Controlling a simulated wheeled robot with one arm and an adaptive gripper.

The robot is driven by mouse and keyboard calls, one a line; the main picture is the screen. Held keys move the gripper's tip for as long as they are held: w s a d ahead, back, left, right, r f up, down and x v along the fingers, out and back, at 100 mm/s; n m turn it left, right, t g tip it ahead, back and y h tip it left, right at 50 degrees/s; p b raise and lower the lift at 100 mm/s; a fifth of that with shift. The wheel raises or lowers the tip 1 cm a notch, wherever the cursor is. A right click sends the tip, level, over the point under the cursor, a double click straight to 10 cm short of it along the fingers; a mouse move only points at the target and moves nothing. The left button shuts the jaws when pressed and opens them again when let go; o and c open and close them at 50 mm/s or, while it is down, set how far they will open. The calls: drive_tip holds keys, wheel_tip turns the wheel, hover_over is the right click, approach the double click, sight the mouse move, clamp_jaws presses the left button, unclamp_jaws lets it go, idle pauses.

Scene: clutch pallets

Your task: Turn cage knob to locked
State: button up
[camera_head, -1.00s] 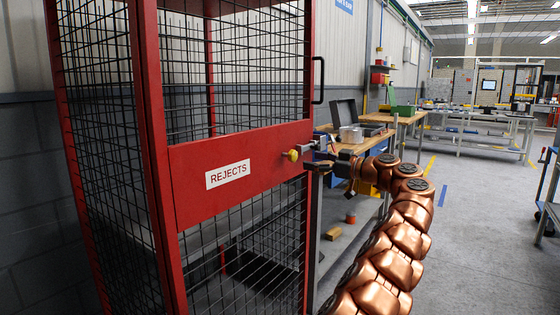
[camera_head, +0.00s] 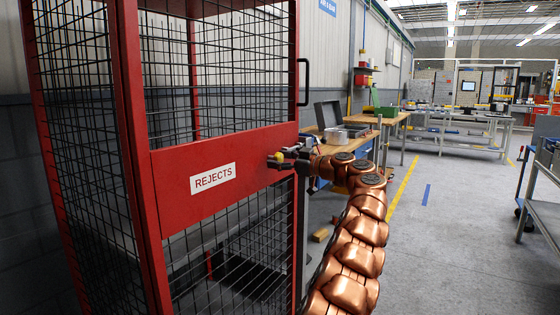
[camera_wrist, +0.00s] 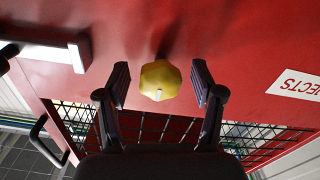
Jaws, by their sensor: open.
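The red mesh cage (camera_head: 225,175) has a solid red band with a white REJECTS label (camera_head: 212,178). The yellow knob (camera_wrist: 160,80) sits on that band and shows a small pale mark on its front face. In the head view the knob (camera_head: 279,157) is partly hidden by my gripper (camera_head: 281,160). In the wrist view my gripper (camera_wrist: 161,88) is open, with one finger on each side of the knob and a gap visible on both sides. I cannot tell whether the knob is locked.
A black door handle (camera_head: 304,82) is on the cage's right post, above the knob. A wooden workbench (camera_head: 345,140) with a grey box and metal parts stands behind my arm. A cart (camera_head: 545,180) is at the right edge.

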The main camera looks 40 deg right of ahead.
drive_tip(key=shift+c, duration=0.3)
drive_tip(key=c, duration=1.1)
